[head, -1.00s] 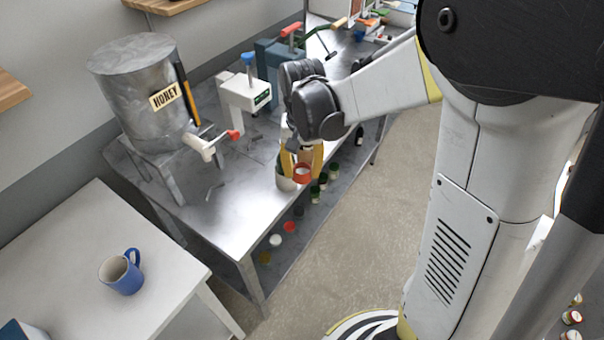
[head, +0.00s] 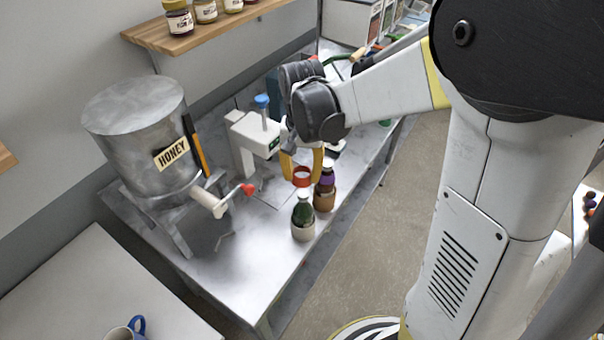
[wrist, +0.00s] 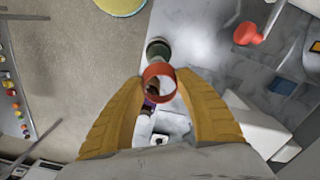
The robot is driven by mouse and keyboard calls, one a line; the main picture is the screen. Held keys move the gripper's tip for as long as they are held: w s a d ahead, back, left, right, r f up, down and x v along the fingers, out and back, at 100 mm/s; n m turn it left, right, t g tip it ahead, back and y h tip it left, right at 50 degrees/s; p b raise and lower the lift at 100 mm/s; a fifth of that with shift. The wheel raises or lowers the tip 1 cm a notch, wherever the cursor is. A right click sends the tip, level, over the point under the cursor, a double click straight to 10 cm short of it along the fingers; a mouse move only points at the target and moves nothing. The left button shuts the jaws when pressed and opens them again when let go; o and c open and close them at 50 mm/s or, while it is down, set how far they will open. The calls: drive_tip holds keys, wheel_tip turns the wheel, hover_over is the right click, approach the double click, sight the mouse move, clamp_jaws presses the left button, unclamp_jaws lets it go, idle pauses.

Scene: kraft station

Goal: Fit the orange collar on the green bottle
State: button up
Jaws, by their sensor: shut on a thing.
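My gripper (head: 302,168) has yellow fingers and is shut on the orange collar (head: 302,177), a short open ring. It holds the collar above the metal table. The green bottle (head: 303,211) stands upright near the table's front edge, in a pale cup-like holder, below the collar in the head view. In the wrist view the collar (wrist: 159,82) is between the fingertips (wrist: 160,85), and the green bottle (wrist: 157,50) shows just beyond it, partly covered by the ring. The collar is apart from the bottle in the head view.
A bottle with a purple band (head: 326,178) stands in a brown holder close behind the green bottle. A honey tank (head: 135,130) with a red-handled tap (head: 222,200) and a white press (head: 248,140) stand to the left.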

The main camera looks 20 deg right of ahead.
sight(303, 194)
drive_tip(key=shift+s+f, duration=0.25)
drive_tip(key=shift+s, duration=0.25)
drive_tip(key=shift+f+b, duration=0.35)
drive_tip(key=shift+b, duration=0.2)
drive_tip(key=shift+f+b, duration=1.65)
drive_tip(key=shift+f, duration=0.55)
drive_tip(key=shift+f, duration=0.1)
drive_tip(key=shift+f+b, duration=0.55)
drive_tip(key=shift+b, duration=0.15)
drive_tip(key=shift+f, duration=0.1)
drive_tip(key=shift+f+b, duration=0.6)
drive_tip(key=shift+f, duration=0.05)
drive_tip(key=o, duration=1.4)
